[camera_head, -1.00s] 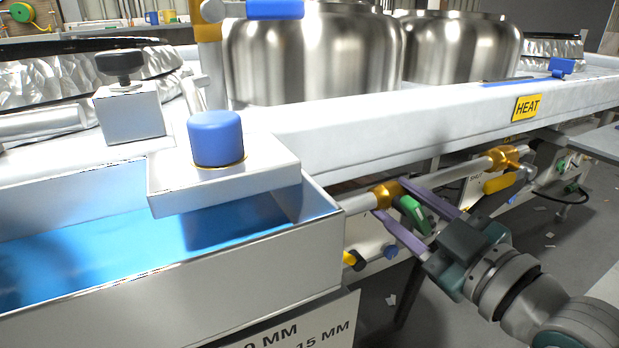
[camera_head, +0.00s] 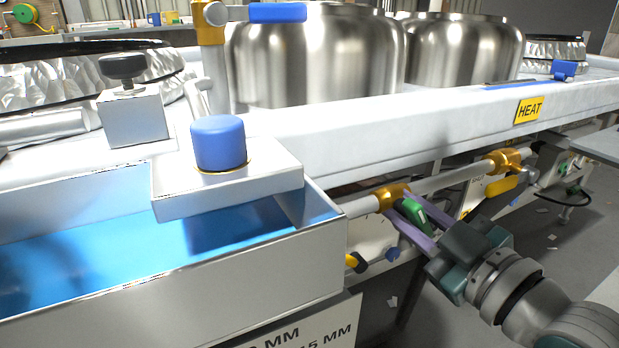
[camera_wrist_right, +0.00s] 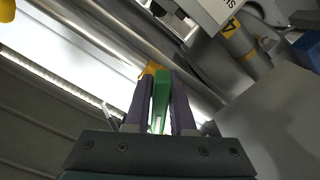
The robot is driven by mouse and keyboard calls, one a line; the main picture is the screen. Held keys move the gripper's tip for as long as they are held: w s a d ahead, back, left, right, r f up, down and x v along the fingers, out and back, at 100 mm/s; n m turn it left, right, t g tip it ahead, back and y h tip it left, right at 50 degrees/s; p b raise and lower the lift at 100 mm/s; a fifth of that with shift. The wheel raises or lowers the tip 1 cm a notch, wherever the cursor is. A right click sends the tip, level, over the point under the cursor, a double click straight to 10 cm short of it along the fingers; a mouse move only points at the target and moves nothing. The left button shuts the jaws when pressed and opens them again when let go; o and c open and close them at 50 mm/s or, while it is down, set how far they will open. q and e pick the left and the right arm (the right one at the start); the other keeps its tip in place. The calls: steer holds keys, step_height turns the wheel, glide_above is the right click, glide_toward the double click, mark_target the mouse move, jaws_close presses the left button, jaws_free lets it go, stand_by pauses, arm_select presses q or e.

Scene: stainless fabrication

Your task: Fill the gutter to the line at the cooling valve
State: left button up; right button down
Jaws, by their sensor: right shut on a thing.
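The gutter (camera_head: 240,293) is an open metal trough at the left in the head view, with blue liquid or a blue-looking floor inside; I cannot make out a line in it. A pipe runs right from its end through a brass valve (camera_head: 389,194) with a green lever (camera_head: 413,214). My right gripper (camera_head: 407,211) is shut on the green lever, one purple finger on each side. In the right wrist view the lever (camera_wrist_right: 160,92) shows between the fingers (camera_wrist_right: 161,100). I cannot tell which valve is the cooling valve. My left gripper is not in view.
A second brass valve (camera_head: 503,160) with a yellow lever (camera_head: 506,184) sits farther right on the pipe. A yellow HEAT label (camera_head: 528,110) is on the bench edge above. A block with a blue cap (camera_head: 218,143) spans the gutter. Large steel vessels (camera_head: 315,60) stand behind.

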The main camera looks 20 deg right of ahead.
mark_target(425, 227)
steer(key=m+p, duration=0.1)
steer(key=m, duration=0.2)
steer(key=shift+a+m+p, duration=0.1)
steer(key=shift+m+p, duration=0.45)
steer(key=shift+m, duration=1.15)
steer(key=c, duration=0.8)
jaws_free()
steer(key=shift+c, duration=0.2)
steer(key=s+p, duration=0.1)
steer(key=s, duration=0.5)
steer(key=s+p, duration=0.1)
steer(key=s, duration=0.2)
steer(key=shift+d+p, duration=0.3)
steer(key=shift+d, duration=0.05)
steer(key=shift+s, duration=0.45)
